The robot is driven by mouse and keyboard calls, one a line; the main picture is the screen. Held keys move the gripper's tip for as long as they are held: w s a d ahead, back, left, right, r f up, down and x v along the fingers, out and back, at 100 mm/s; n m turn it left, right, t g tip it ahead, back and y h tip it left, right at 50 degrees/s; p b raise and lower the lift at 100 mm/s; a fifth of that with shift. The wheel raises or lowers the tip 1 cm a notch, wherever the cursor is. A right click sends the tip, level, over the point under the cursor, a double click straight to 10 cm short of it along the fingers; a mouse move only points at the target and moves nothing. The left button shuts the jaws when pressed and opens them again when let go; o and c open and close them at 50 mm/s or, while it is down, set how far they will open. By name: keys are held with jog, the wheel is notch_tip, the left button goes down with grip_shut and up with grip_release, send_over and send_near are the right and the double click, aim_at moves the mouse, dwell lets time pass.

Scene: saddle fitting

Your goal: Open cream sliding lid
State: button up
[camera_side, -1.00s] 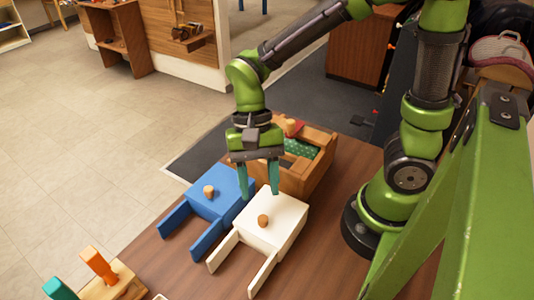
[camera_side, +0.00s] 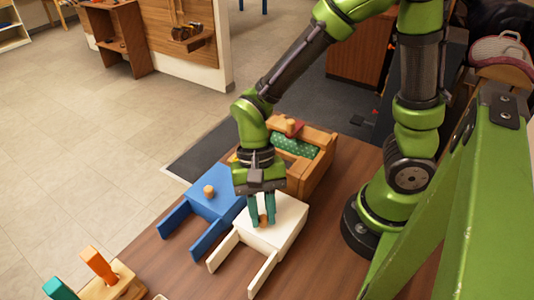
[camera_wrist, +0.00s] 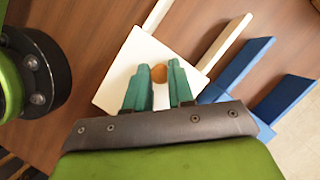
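The cream box (camera_side: 283,219) with its flat lid sits on the wooden table, its two rails (camera_side: 262,274) reaching out toward the front left. A round orange-brown wooden knob (camera_wrist: 158,72) stands on the lid. My gripper (camera_side: 263,220) is down over the lid, with its teal fingers on either side of the knob. The fingers are close together and appear shut on the knob, which partly hides between them in the side view. In the wrist view my gripper (camera_wrist: 159,70) has the knob between its fingertips. The lid appears in place on the box.
A blue box (camera_side: 222,188) with a wooden knob and two rails stands just left of the cream one. A wooden box (camera_side: 312,176) with green lining is behind. Orange and teal handles (camera_side: 98,265) stand at the front left. Table right of the cream box is bare.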

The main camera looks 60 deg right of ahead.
grip_shut()
jog(key=a, duration=1)
jog(key=shift+w, duration=0.1)
jog(key=o, duration=0.7)
grip_release()
jog(key=v, duration=1.7)
